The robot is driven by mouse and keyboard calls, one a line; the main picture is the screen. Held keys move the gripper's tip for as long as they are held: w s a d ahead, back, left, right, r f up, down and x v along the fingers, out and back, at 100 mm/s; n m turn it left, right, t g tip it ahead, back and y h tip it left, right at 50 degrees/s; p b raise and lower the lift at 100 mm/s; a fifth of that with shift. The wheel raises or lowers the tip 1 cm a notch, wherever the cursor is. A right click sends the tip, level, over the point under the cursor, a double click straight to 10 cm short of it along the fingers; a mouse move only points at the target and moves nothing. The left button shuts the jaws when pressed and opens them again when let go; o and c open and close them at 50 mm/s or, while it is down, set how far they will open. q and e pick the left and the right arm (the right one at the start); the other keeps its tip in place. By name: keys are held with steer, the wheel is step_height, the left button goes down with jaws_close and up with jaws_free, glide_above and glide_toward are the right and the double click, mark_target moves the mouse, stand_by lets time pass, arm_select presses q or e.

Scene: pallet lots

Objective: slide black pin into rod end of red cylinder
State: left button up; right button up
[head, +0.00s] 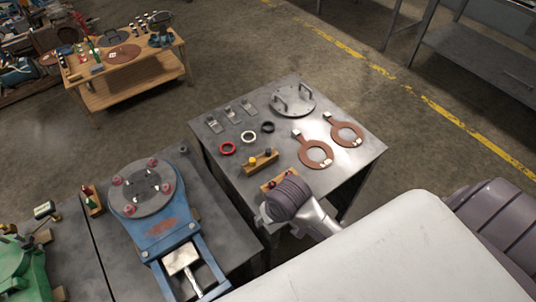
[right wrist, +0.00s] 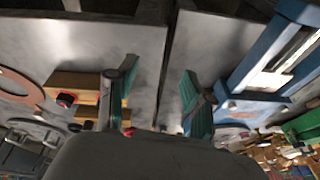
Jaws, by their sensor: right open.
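My right gripper (right wrist: 158,82) is open and empty in the right wrist view, its two green-padded fingers apart above grey table tops. In the head view my right wrist covers its fingers. A wooden block (right wrist: 75,80) with a red knob (right wrist: 66,98) lies left of the fingers. In the head view a wooden block (head: 262,162) carries a yellow and a dark piece, too small to tell whether either is the black pin. I cannot make out a red cylinder or its rod end. My left gripper is not in view.
A blue gate-like fixture (head: 168,235) with a round grey top stands on the left table. The right table (head: 220,165) holds brown ring plates (head: 313,153), a grey lid (head: 293,102) and small rings. A green part (head: 20,262) sits at lower left. A gap separates the two tables.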

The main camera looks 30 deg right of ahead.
steer(key=w+d+r+m+h, duration=0.15)
steer(key=w+r+m, duration=0.3)
steer(key=w, duration=0.75)
steer(key=m+g+h, duration=0.1)
steer(key=m+h, duration=0.1)
steer(key=m, duration=0.3)
glide_toward(268, 150)
steer(key=shift+y, duration=0.25)
steer(key=x, duration=0.4)
steer(key=shift+s+d, duration=0.1)
steer(key=shift+s, duration=0.1)
steer(key=shift+x, duration=2.7)
steer(key=shift+w+d+r, duration=0.1)
jaws_close()
